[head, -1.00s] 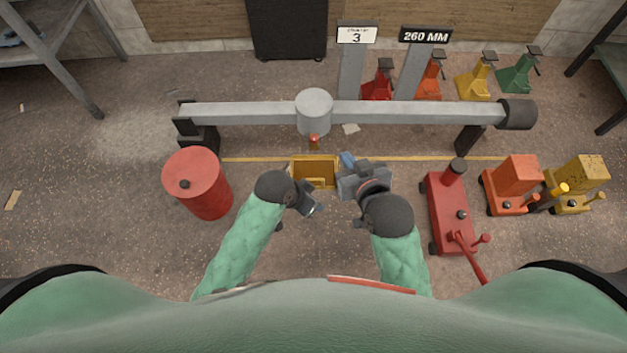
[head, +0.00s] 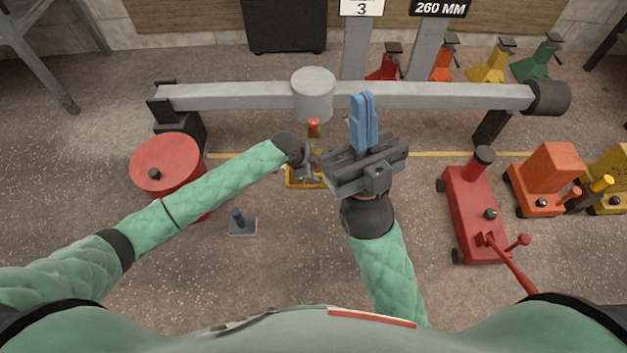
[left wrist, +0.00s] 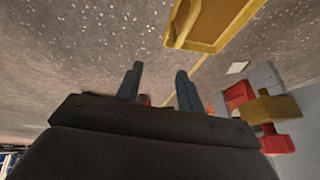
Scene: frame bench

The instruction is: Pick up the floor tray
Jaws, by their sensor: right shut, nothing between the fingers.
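The yellow floor tray (head: 303,184) lies on the floor below the grey beam, partly hidden by my left gripper in the head view. It also shows at the top of the left wrist view (left wrist: 222,20), apart from the fingers. My left gripper (head: 306,168) is over the tray in the head view. Its two fingers stand apart in the left wrist view (left wrist: 159,85), with no tray edge between them. My right gripper (head: 363,120) is to the right of the tray, its blue fingers together and empty, pointing toward the beam.
A grey beam (head: 420,95) with a cylinder (head: 313,95) spans behind the tray. A red drum (head: 165,160) stands left, a red floor jack (head: 472,215) right. A dark plate with a post (head: 242,224) is on the floor at front left. Several coloured stands are at the back.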

